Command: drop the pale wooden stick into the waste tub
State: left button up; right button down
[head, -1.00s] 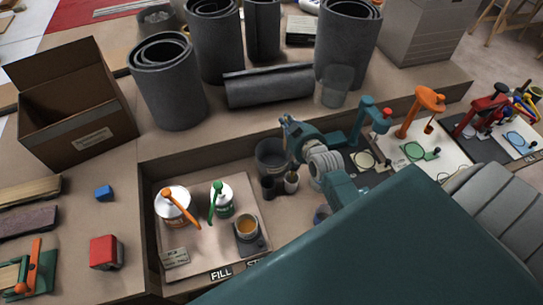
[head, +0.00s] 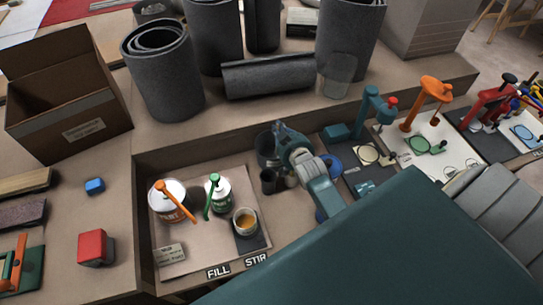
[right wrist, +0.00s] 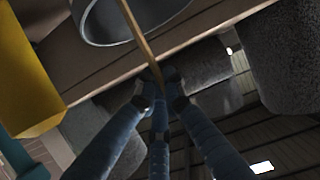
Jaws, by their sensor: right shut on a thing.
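The waste tub appears to be the dark grey round tub (head: 264,152) in the head view, at the back of the sunken work area and partly hidden by my right arm. A grey round vessel (right wrist: 95,28), likely the same tub, fills the top of the right wrist view. The pale wooden stick (right wrist: 138,35) runs up from my right gripper (right wrist: 157,76), which is shut on it. The stick crosses in front of the vessel's rim; its far end is out of frame. In the head view my right gripper (head: 281,127) is beside and above the tub. My left gripper is not visible.
A small dark cup (head: 268,181) stands just in front of the tub. A paint can (head: 168,200), a green-topped bottle (head: 218,194) and an amber-filled cup (head: 245,222) stand to the left. Grey rolls (head: 162,75) and a clear cup (head: 336,75) are behind on the ledge.

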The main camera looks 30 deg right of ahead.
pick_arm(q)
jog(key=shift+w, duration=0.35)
pick_arm(e)
jog(key=c, duration=1.8)
grip_release()
jog(key=shift+s, duration=0.1)
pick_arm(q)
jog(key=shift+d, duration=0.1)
pick_arm(e)
jog(key=v, duration=1.2)
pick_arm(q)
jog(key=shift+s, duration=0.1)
